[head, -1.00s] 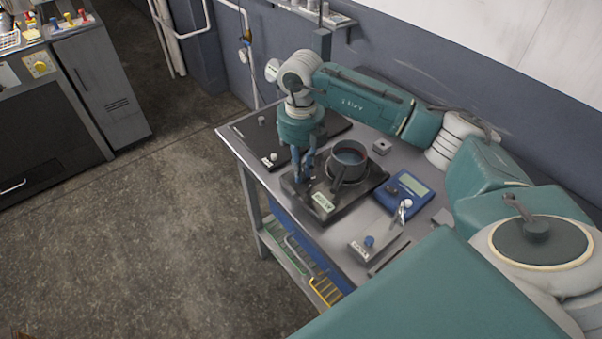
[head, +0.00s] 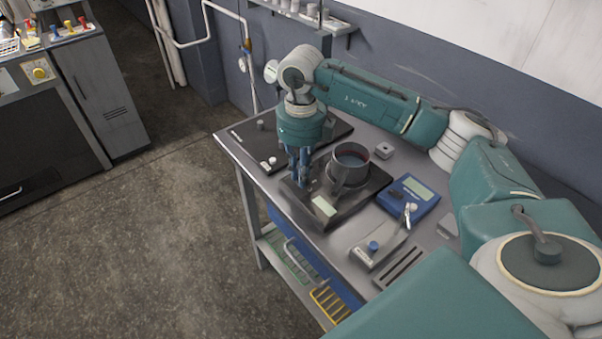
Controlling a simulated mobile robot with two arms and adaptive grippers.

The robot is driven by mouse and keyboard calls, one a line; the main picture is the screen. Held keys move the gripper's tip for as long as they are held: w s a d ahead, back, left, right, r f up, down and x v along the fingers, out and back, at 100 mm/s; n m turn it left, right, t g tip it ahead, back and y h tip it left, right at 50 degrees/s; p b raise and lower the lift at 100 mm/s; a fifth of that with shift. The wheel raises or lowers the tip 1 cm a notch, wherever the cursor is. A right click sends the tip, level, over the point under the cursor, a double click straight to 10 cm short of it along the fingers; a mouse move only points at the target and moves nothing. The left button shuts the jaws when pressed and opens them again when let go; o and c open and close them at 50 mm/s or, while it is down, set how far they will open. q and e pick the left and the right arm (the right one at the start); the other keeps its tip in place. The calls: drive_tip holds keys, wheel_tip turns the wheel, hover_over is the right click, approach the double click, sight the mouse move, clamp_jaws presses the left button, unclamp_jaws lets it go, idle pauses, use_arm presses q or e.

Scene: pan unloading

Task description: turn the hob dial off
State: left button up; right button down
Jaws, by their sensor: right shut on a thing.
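The hob (head: 352,211) is a black plate on the steel table, with a pale label (head: 325,206) near its front edge. A grey pan (head: 350,172) stands upright on it. My right gripper (head: 304,184) reaches down over the hob's left corner, left of the pan. Its blue-grey fingers point down and are shut on the hob dial, which they mostly hide. The dial's setting cannot be read. My left gripper is not in view.
Another black plate (head: 318,127) with small knobs lies behind left. A blue device (head: 409,196) and a grey box with a blue knob (head: 372,247) are on the right. A wall is behind the table (head: 245,160); open floor lies left.

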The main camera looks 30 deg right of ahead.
drive_tip(key=shift+r, duration=0.15)
drive_tip(key=c, duration=1.7)
unclamp_jaws()
wheel_tip(320, 180, up, 12)
